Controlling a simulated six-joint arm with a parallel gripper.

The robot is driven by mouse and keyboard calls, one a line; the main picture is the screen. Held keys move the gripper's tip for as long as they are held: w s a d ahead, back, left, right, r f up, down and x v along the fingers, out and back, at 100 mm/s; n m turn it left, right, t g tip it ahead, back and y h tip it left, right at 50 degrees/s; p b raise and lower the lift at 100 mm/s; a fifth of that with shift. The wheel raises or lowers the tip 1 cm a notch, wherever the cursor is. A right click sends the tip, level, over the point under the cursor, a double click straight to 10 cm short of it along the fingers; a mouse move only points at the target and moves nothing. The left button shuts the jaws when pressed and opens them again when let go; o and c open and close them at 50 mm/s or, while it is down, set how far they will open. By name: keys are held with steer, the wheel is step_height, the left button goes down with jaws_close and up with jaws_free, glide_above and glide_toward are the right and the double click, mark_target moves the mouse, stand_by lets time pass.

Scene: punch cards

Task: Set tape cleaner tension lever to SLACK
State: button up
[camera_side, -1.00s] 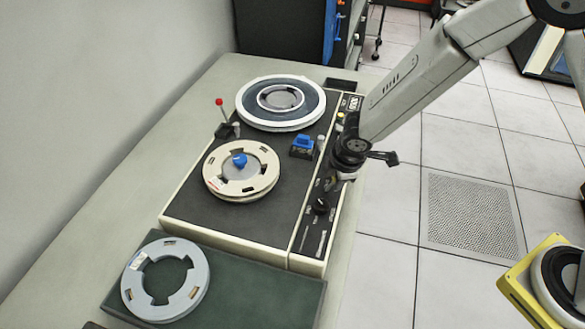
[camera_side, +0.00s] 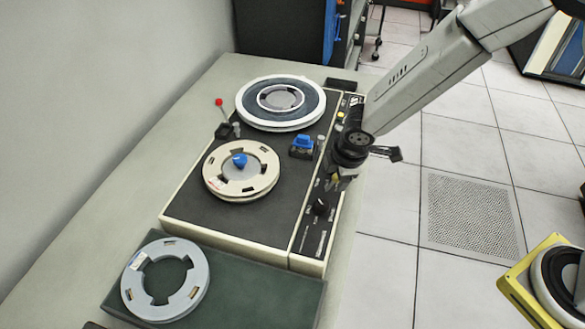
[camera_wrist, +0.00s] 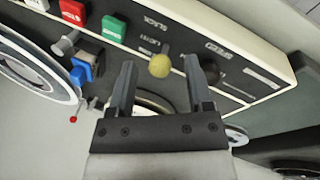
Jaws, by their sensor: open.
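The tension lever has a round yellow knob (camera_wrist: 160,66) and sits by a scale whose printed words include SLACK in the wrist view. In the side view the yellow knob (camera_side: 338,179) shows just below my gripper, on the right-hand control strip. My gripper (camera_wrist: 160,78) is open, with one finger on each side of the knob in the wrist picture. I cannot tell whether either finger touches it. The tape cleaner (camera_side: 195,215) is a dark-topped, cream-edged deck on the table.
A black SPEED knob (camera_wrist: 208,68) is close beside the right finger. Green (camera_wrist: 115,29) and red (camera_wrist: 73,11) buttons and a blue block (camera_side: 303,144) lie farther along. Two reels (camera_side: 281,121) (camera_side: 225,190) and a red-tipped lever (camera_side: 220,102) occupy the deck. A grey ring (camera_side: 130,292) lies nearby.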

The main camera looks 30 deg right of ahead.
steer(key=shift+v, duration=2.95)
steer(key=s+d+r+m, duration=0.2)
steer(key=s+d+m, duration=1)
steer(key=d+m, duration=0.2)
steer(key=shift+d+r+g+y, duration=0.3)
steer(key=shift+d, duration=0.05)
steer(key=shift+o, duration=0.2)
